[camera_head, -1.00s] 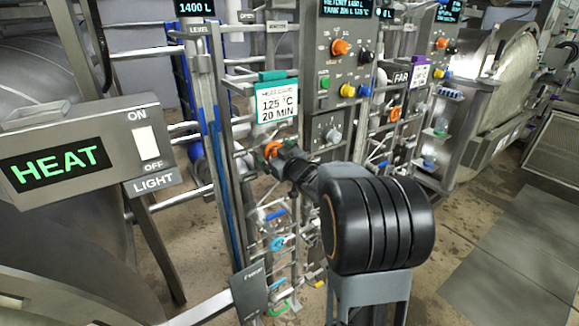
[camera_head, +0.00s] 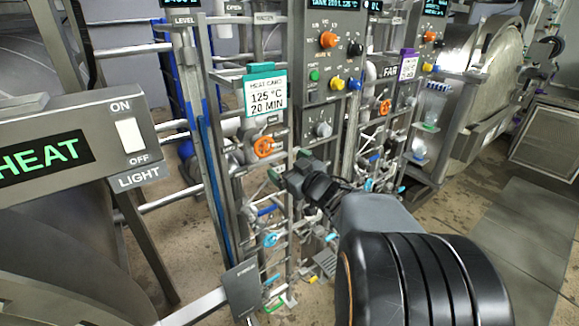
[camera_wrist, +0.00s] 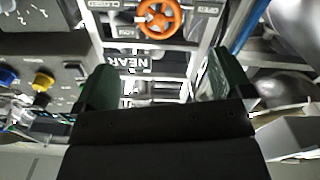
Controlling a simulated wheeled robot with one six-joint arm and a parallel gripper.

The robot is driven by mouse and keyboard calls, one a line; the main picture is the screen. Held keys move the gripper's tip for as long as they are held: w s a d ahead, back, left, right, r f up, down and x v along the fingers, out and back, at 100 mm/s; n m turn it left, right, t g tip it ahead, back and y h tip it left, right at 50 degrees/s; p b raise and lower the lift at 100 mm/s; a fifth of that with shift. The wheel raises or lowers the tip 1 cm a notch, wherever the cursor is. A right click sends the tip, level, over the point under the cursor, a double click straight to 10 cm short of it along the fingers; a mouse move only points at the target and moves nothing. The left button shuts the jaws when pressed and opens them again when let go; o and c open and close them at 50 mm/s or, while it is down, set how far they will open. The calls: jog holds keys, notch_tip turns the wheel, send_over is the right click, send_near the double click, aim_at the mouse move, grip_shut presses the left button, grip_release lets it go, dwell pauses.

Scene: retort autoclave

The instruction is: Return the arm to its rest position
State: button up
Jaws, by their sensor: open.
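My gripper (camera_head: 289,166) is at the end of my arm, in the middle of the head view, in front of the pipe rack and below the heat card (camera_head: 264,96). In the wrist view, the two dark green fingers of my gripper (camera_wrist: 155,85) stand wide apart with nothing between them. An orange handwheel (camera_head: 264,146) sits just above and left of the gripper in the head view, apart from it. The same orange handwheel (camera_wrist: 159,17) shows at the top of the wrist view, beyond the fingertips. A "NEAR" label (camera_wrist: 131,61) shows between the fingers.
A panel with knobs (camera_head: 331,75) stands behind my arm. The HEAT box with a light switch (camera_head: 129,134) is at the left. Pipes and coloured valves crowd the rack below the gripper. A steel vessel (camera_head: 497,85) stands at the right, with clear floor (camera_head: 500,250) before it.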

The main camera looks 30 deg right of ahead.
dwell(0.4)
jog(key=s+d+f+m+g+h, duration=0.3)
jog(key=d+f+m+g+h, duration=0.2)
jog(key=d+f+g+h, duration=0.15)
jog(key=s+a+f+m+g, duration=0.2)
jog(key=s+f+g, duration=0.2)
jog(key=s, duration=0.1)
jog(key=s+a+n+g+y, duration=0.1)
jog(key=s+a, duration=0.2)
jog(key=a, duration=0.3)
jog(key=s+a+n+g+y, duration=0.1)
jog(key=s+a+y, duration=0.1)
jog(key=a, duration=0.4)
jog(key=s+a+f+n+g+y, duration=0.1)
jog(key=s+a, duration=0.2)
jog(key=a, duration=0.3)
jog(key=shift+s+a+g, duration=0.3)
jog(key=shift+s+g, duration=0.05)
jog(key=shift+s, duration=0.05)
